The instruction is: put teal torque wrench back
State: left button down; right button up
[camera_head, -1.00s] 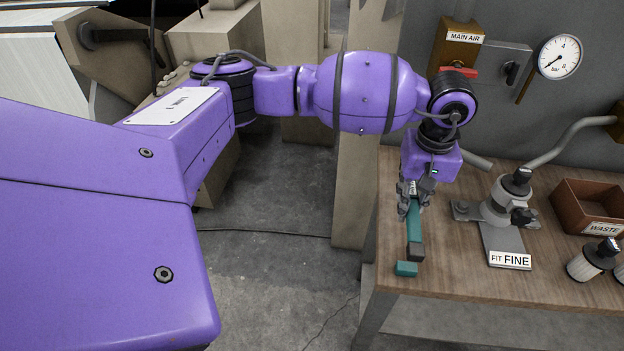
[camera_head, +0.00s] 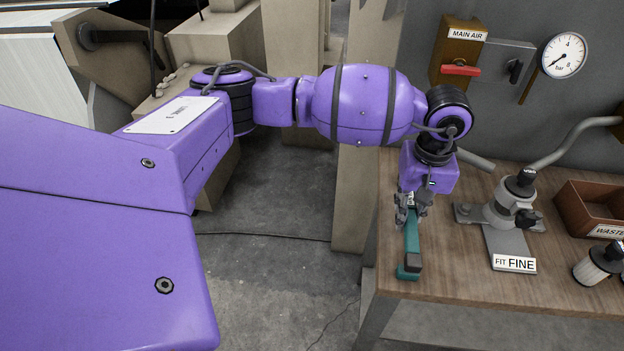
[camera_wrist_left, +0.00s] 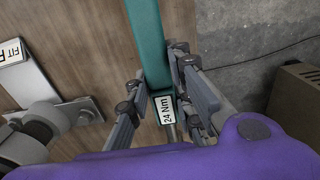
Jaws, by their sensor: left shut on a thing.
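The teal torque wrench (camera_head: 411,238) is over the left part of the wooden bench, its long axis running toward the front edge. Its near end shows a dark block and a teal piece close to that edge. My left gripper (camera_head: 412,208) is shut on the wrench near its far end. In the left wrist view the teal bar (camera_wrist_left: 148,45) passes between the fingers (camera_wrist_left: 160,95), and a white "24 Nm" label shows on it. I cannot tell whether the wrench touches the bench. My right gripper is not in view.
On the bench (camera_head: 455,275), a grey clamp fixture with a "FIT FINE" plate (camera_head: 514,263) stands right of the gripper. A brown waste bin (camera_head: 590,212) and a filter-like cylinder (camera_head: 592,266) are farther right. A red valve handle (camera_head: 460,70) and gauge (camera_head: 564,55) are behind.

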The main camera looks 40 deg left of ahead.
pick_arm(q)
jog(key=shift+f, duration=0.35)
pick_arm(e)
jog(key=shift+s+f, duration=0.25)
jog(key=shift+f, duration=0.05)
pick_arm(q)
jog(key=shift+f+b, duration=0.2)
jog(key=shift+b, duration=0.15)
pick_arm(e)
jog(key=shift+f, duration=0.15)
pick_arm(q)
jog(key=shift+f, duration=0.35)
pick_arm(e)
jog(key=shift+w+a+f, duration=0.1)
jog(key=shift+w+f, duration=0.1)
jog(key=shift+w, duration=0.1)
pick_arm(q)
jog(key=c, duration=1.6)
grip_release()
jog(key=shift+c, duration=0.2)
jog(key=shift+o, duration=0.9)
jog(key=o, duration=0.5)
jog(key=shift+c, duration=0.2)
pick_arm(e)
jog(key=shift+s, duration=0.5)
